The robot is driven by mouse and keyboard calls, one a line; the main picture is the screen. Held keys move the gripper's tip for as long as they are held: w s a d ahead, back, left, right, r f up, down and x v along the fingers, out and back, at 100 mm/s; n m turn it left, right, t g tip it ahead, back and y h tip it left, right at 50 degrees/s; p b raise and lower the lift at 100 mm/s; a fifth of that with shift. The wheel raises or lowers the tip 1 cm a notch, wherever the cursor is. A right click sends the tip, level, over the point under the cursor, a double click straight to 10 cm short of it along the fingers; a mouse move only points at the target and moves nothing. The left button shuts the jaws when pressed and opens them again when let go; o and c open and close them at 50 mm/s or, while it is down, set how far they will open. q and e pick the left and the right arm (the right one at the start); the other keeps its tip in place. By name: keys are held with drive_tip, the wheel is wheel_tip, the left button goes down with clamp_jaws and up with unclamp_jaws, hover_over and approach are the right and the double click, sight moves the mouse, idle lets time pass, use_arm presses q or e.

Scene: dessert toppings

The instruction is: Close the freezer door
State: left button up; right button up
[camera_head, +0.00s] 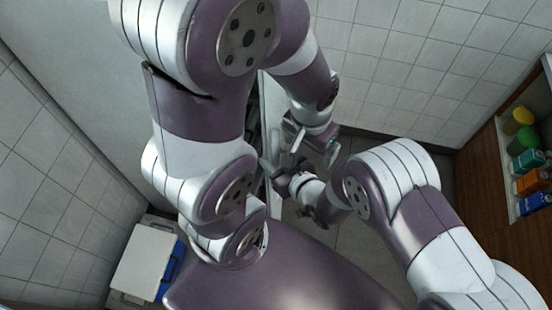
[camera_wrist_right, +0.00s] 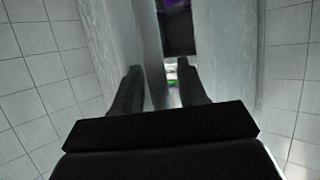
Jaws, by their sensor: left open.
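The freezer shows in the head view as a pale upright panel (camera_head: 268,110), mostly hidden behind my arms. In the right wrist view two pale panels, one on the left (camera_wrist_right: 115,45) and one on the right (camera_wrist_right: 228,50), stand with a narrow dark gap (camera_wrist_right: 178,35) between them. The door stands ajar; I cannot tell which panel is the door. My right gripper (camera_head: 272,176) is at the panel's edge, its fingers apart in front of the gap, with nothing clearly held. My left gripper (camera_head: 322,150) is open and empty, just right of the panel.
A shelf with several coloured bottles (camera_head: 527,160) stands at the right. A white-lidded box (camera_head: 145,262) with blue beside it is on the floor at lower left. Tiled walls (camera_head: 400,70) close in the back. My two arms are close together, with little room between the grippers.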

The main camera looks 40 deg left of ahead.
drive_tip(key=shift+w, duration=0.1)
use_arm(q)
drive_tip(key=shift+w+f+b, duration=0.1)
drive_tip(key=shift+f+b, duration=0.2)
drive_tip(key=shift+f, duration=0.05)
use_arm(e)
drive_tip(key=v, duration=0.7)
drive_tip(key=shift+d, duration=0.2)
use_arm(q)
drive_tip(key=shift+a, duration=0.1)
drive_tip(key=shift+c, duration=0.3)
use_arm(e)
drive_tip(key=shift+r, duration=0.1)
